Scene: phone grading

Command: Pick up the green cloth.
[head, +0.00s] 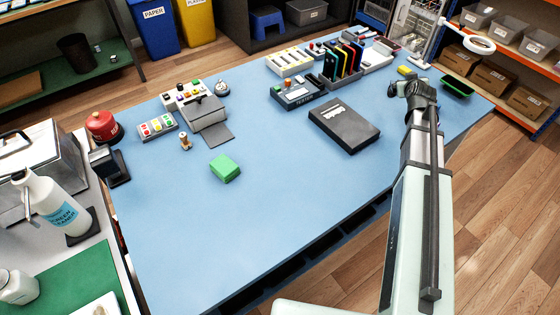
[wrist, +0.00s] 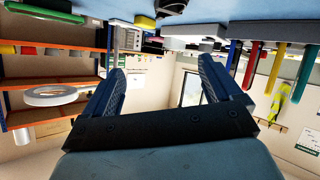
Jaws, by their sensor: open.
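The green cloth (head: 225,168) is a small, thick folded block lying on the blue table (head: 255,225), left of the table's middle. Nothing covers it in the head view, and it does not show in the wrist view. My gripper (head: 397,87) is at the far right part of the table, well right of and farther back than the cloth. In the wrist view my gripper (wrist: 163,75) has its fingers wide apart with nothing between them.
A black box (head: 344,125) lies between my gripper and the cloth. A grey stand (head: 208,112) and a small wooden figure (head: 185,142) are behind the cloth. A green-rimmed black tray (head: 456,87) is right of my gripper. The table in front of the cloth is clear.

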